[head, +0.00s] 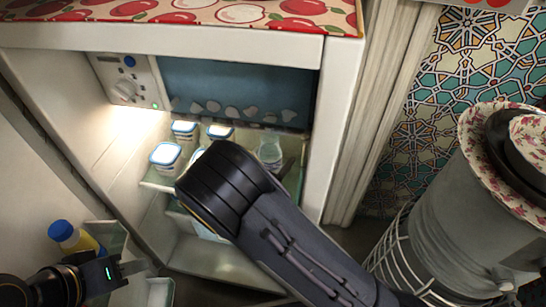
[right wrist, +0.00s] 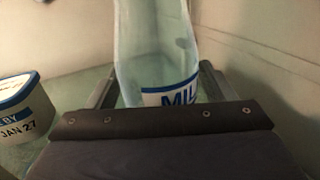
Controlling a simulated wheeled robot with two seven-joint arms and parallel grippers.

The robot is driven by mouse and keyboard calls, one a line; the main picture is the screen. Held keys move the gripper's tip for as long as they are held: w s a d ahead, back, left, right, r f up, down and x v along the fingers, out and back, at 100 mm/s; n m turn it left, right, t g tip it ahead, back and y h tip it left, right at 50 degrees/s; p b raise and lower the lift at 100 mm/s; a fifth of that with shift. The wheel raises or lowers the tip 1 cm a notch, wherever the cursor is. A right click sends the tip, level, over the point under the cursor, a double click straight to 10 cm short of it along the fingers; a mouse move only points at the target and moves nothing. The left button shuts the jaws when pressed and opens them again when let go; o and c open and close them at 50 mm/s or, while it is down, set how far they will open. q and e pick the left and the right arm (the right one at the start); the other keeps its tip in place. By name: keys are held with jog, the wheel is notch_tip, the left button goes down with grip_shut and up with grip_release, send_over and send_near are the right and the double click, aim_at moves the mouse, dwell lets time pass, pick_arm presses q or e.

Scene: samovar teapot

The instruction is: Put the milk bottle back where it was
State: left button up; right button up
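The milk bottle (head: 270,152) is a clear glass bottle inside the open fridge, on the upper shelf at the right. In the right wrist view the bottle (right wrist: 160,50) looks upright, with a blue and white MILK label. In the right wrist view my right gripper (right wrist: 158,80) has one finger on each side of the bottle, with a narrow gap showing at the right finger. My left gripper (head: 134,268) is outside the fridge at lower left, apparently empty; its opening is unclear.
Several white tubs with blue lids (head: 165,155) stand left of the bottle; one tub (right wrist: 22,108) is close in the right wrist view. The fridge's right wall (head: 335,120) is near my right arm. A blue-capped yellow bottle (head: 76,238) stands in the door rack.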

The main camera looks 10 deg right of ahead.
jog(key=shift+r, duration=0.2)
jog(key=p+v, duration=0.3)
jog(key=v, duration=0.7)
jog(key=shift+s+a, duration=0.2)
jog(key=shift+a, duration=0.05)
jog(key=shift+s+a, duration=0.45)
jog(key=shift+s, duration=0.05)
jog(key=shift+s+f, duration=0.1)
